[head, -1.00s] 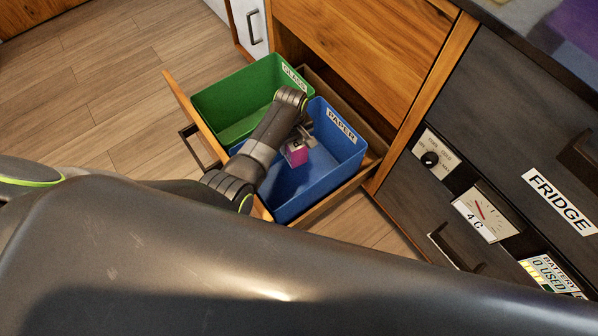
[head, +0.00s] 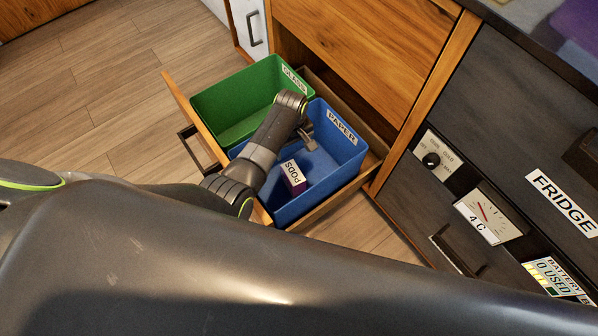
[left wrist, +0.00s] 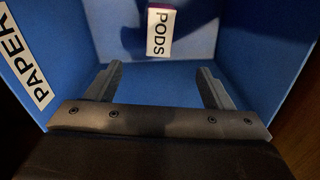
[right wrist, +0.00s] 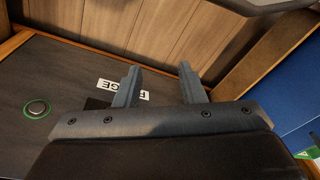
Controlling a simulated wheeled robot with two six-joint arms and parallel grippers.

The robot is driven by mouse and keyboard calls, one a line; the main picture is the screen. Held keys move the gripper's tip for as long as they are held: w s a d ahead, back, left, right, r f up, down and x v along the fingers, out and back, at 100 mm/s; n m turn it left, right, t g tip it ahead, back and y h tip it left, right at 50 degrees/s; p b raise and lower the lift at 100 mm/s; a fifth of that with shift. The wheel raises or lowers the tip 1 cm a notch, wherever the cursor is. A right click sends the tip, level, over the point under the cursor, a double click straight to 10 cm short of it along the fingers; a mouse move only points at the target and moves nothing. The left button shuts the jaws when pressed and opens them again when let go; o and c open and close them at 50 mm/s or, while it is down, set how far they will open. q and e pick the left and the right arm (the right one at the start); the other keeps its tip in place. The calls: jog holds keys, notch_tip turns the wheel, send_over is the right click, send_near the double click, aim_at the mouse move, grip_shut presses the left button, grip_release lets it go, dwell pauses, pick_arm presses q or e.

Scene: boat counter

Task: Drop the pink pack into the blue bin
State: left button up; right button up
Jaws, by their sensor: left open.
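The pink pack (head: 293,178), with a white PODS label on it, lies inside the blue bin (head: 347,158), low down near the bin's front part. In the left wrist view the pack (left wrist: 160,30) shows beyond my fingers and apart from them. The blue bin carries a PAPER label and also fills most of the left wrist view (left wrist: 265,60). My left gripper (head: 308,137) is over the blue bin, open and empty; its two fingers (left wrist: 158,85) stand wide apart. My right gripper (right wrist: 158,88) has its fingers apart with nothing between them, in front of a dark panel.
A green bin (head: 225,107) labelled GLASS stands beside the blue bin in the open wooden drawer (head: 180,98). The dark fridge front (head: 500,130) is at the right. Open wooden floor (head: 100,75) lies at the left.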

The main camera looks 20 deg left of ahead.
pick_arm(q)
notch_tip(320, 180, up, 17)
jog(key=p, duration=0.6)
jog(key=shift+r, duration=0.2)
pick_arm(e)
jog(key=s+d+f, duration=0.1)
jog(key=s+f, duration=0.1)
jog(key=f, duration=0.4)
jog(key=s+d+f+h, duration=0.1)
jog(key=s+d+f, duration=0.1)
jog(key=f, duration=0.4)
jog(key=shift+s+d+f+n+g, duration=0.15)
jog(key=shift+s+f+n+g, duration=0.1)
jog(key=shift+n+g, duration=0.05)
